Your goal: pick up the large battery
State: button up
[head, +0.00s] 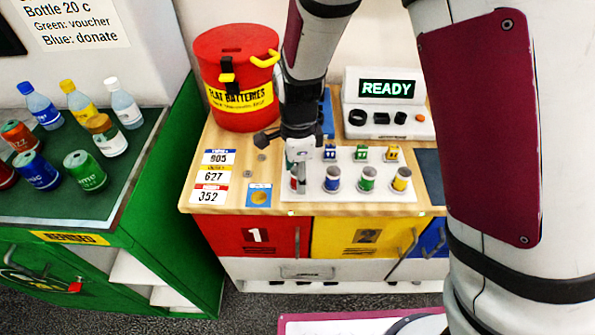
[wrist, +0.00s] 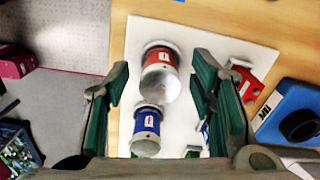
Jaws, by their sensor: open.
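Several large cylindrical batteries stand upright in the front row of a white tray (head: 345,195): a blue one (head: 332,181), a green one (head: 367,180), a yellow one (head: 401,180) and a red one mostly hidden behind my gripper at the left. My gripper (head: 298,160) points down over the left end of the tray. In the wrist view its jaws are spread, with the red battery (wrist: 160,72) between and beyond the fingertips and the blue battery (wrist: 147,132) lower in the gap. I cannot tell how far above the red battery the fingertips are.
Smaller block-shaped batteries (head: 361,154) stand in the tray's back row. A red bin (head: 228,60) labelled for flat batteries is behind left. A device reading READY (head: 387,88) is behind. Bottles and cans stand on the green counter (head: 70,205) at left. Number cards (head: 212,176) lie left of the tray.

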grip_shut()
jog(key=shift+r, duration=0.1)
